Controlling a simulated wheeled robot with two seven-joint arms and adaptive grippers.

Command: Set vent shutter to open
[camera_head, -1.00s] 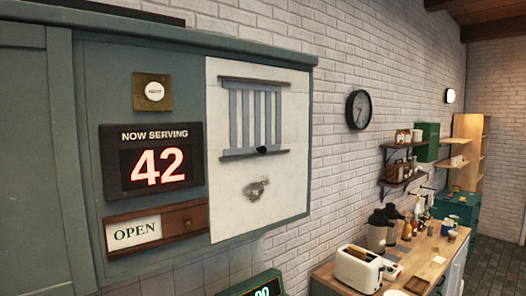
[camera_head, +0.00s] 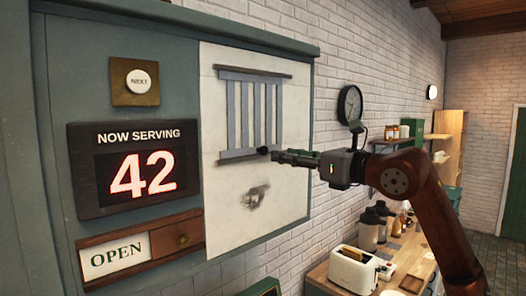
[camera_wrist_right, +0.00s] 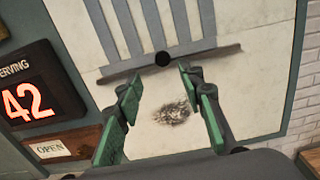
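The vent shutter (camera_head: 254,112) is a set of upright blue-grey slats with pale gaps, between a dark top rail and bottom rail on a white panel. A small black knob (camera_head: 263,150) sits on the bottom rail, right of its middle. My right gripper (camera_head: 285,156) points left at the knob from the right. In the right wrist view, the two green-padded fingers (camera_wrist_right: 160,78) are apart and empty. The knob (camera_wrist_right: 163,59) shows just beyond the fingertips, roughly between them; I cannot tell whether they touch it. My left gripper is in neither view.
Left of the panel are a NEXT button (camera_head: 139,81), a NOW SERVING display (camera_head: 136,172) reading 42, and a wooden OPEN sign slider (camera_head: 183,238). A dark smudge (camera_head: 255,196) marks the panel below the shutter. A counter with a toaster (camera_head: 354,270) stands lower right.

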